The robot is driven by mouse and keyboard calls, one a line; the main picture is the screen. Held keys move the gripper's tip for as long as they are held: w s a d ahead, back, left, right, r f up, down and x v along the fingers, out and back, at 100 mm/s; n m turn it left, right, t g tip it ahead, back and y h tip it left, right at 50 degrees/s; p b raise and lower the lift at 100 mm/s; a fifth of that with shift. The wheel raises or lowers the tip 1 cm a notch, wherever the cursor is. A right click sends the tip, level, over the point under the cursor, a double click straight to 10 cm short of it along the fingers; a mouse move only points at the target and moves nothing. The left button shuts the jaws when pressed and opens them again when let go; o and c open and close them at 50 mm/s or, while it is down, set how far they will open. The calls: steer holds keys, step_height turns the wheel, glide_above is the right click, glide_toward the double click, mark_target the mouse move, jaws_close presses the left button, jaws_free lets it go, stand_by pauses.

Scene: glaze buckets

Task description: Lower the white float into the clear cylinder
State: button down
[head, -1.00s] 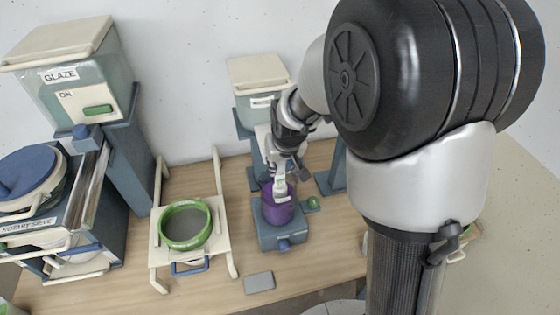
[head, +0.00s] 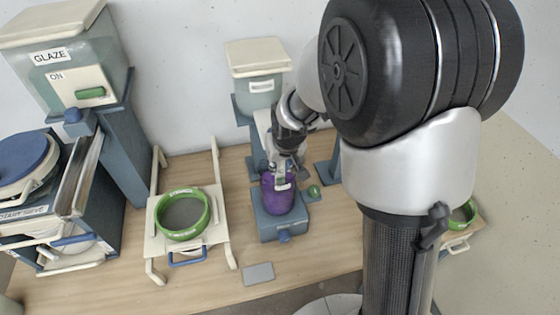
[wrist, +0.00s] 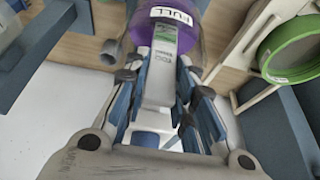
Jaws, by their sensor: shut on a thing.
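The clear cylinder (head: 278,200) holds purple liquid and stands upright on a blue-grey base (head: 281,227) in the head view. Its purple wall (wrist: 206,35) and a FULL label (wrist: 174,13) show at the top of the wrist view. My gripper (wrist: 162,110) is shut on the white float (wrist: 160,75), a flat pale bar with a green mark, which reaches toward the cylinder. In the head view my gripper (head: 284,166) is right above the cylinder's mouth. The float's lower end is hidden, so I cannot tell how deep it sits.
A green-rimmed sieve (head: 182,235) lies on a cream rack to the left. A grey slab (head: 258,273) lies in front. A lidded bucket (head: 259,88) stands behind, and the glaze machine (head: 60,70) is at far left. Some bare wooden table (head: 215,287) shows in front.

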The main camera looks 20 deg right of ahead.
steer(key=c, duration=1.2)
jaws_free()
steer(key=shift+c, duration=0.2)
steer(key=v, duration=1.1)
steer(key=s+b, duration=0.6)
steer(key=s, duration=1.7)
steer(key=shift+s, duration=0.25)
